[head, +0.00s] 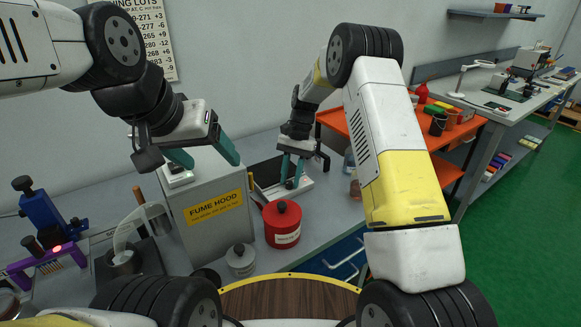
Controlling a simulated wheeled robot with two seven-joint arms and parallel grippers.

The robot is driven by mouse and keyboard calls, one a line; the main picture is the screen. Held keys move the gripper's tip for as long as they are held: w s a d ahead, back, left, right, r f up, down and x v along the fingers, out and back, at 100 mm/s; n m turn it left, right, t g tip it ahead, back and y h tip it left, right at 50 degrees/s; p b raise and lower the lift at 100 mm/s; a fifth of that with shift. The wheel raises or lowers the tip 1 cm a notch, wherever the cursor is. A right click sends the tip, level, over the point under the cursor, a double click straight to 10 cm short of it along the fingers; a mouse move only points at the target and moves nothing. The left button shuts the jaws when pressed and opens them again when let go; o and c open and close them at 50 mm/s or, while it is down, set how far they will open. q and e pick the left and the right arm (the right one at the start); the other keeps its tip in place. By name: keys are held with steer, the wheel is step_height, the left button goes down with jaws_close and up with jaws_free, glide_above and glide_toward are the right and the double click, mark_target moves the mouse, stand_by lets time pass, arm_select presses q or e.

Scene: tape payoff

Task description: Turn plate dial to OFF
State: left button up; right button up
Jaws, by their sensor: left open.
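The hot plate, with a dark top and a white front edge (303,185), stands on the bench right of the fume hood box. A small dark knob (290,183), seemingly the plate dial, sits on its front part. My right gripper (291,180) points down over it, teal fingertips on either side of the knob. I cannot tell whether they touch it, and the dial's marking is too small to read. My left gripper (207,161) is open and empty above the fume hood, clear of the hot plate.
The grey fume hood (213,226) has a small white box with a knob (177,175) on top. A red canister (282,224) and a grey lidded pot (240,260) stand in front. A blue device (45,212) is at left. An orange cart (448,138) stands at right.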

steer(key=v, duration=0.7)
steer(key=shift+w+r, duration=0.15)
steer(key=shift+r, duration=0.2)
steer(key=shift+d, duration=0.1)
steer(key=s+d+r+n+t, duration=0.1)
steer(key=s+d+r+t, duration=0.25)
steer(key=s+r, duration=0.45)
steer(key=s+d+r+n+t, duration=0.15)
steer(key=s+d+r, duration=0.35)
steer(key=r, duration=0.5)
steer(key=s+d+n+t, duration=0.1)
steer(key=s+d+t, duration=0.1)
steer(key=s, duration=0.7)
steer(key=s+d+n+t, duration=0.1)
steer(key=s+d+t, duration=0.1)
steer(key=s, duration=0.7)
steer(key=shift+r+t, duration=0.3)
steer(key=shift+t, duration=0.2)
